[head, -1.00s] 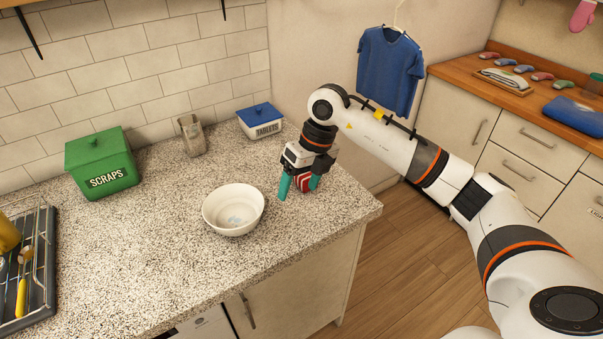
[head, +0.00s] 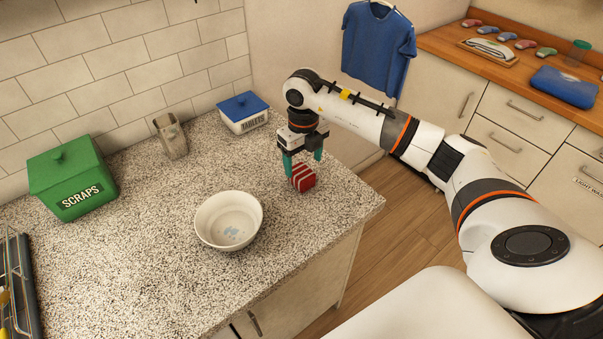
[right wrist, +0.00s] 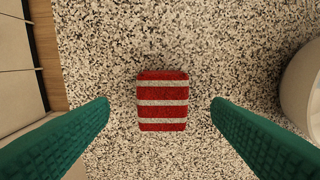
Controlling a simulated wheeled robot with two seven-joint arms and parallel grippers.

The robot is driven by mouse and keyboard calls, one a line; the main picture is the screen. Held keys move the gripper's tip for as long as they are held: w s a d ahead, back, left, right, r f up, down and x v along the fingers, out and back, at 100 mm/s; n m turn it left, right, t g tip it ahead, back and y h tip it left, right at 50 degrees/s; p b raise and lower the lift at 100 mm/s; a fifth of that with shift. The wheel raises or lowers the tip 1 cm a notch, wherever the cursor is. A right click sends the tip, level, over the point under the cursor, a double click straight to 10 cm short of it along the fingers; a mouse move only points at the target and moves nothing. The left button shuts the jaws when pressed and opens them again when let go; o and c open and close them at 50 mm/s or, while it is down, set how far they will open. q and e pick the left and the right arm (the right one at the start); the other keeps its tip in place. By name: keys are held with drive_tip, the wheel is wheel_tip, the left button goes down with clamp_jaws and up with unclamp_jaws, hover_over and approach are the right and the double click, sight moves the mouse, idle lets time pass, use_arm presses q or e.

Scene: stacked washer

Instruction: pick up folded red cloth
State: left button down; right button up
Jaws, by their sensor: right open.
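The folded red cloth (head: 302,178) has white stripes and lies on the speckled counter, right of the white bowl. In the right wrist view the cloth (right wrist: 162,101) lies centred between the two green fingers, with a clear gap on each side. My right gripper (head: 302,166) points down over the cloth and is open and empty. Its fingers also show in the right wrist view (right wrist: 160,108). In the head view the fingers partly overlap the cloth's upper edge. My left gripper is not in view.
A white bowl (head: 229,221) stands left of the cloth. A green scraps bin (head: 72,178), a small grey container (head: 171,136) and a white tablets box with blue lid (head: 244,112) stand along the wall. The counter's right edge is close to the cloth.

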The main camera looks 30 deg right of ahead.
sight(302, 171)
drive_tip(key=shift+f, duration=0.3)
wheel_tip(302, 171, down, 4)
drive_tip(key=shift+w+a+f+p, duration=0.1)
drive_tip(key=shift+a+f+p, duration=0.05)
drive_tip(key=shift+p, duration=1)
drive_tip(key=shift+f, duration=0.25)
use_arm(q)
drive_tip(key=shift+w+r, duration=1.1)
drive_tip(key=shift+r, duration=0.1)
use_arm(e)
drive_tip(key=shift+f, duration=0.1)
drive_tip(key=shift+c, duration=0.8)
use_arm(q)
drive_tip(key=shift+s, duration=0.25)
use_arm(e)
drive_tip(key=c, duration=0.9)
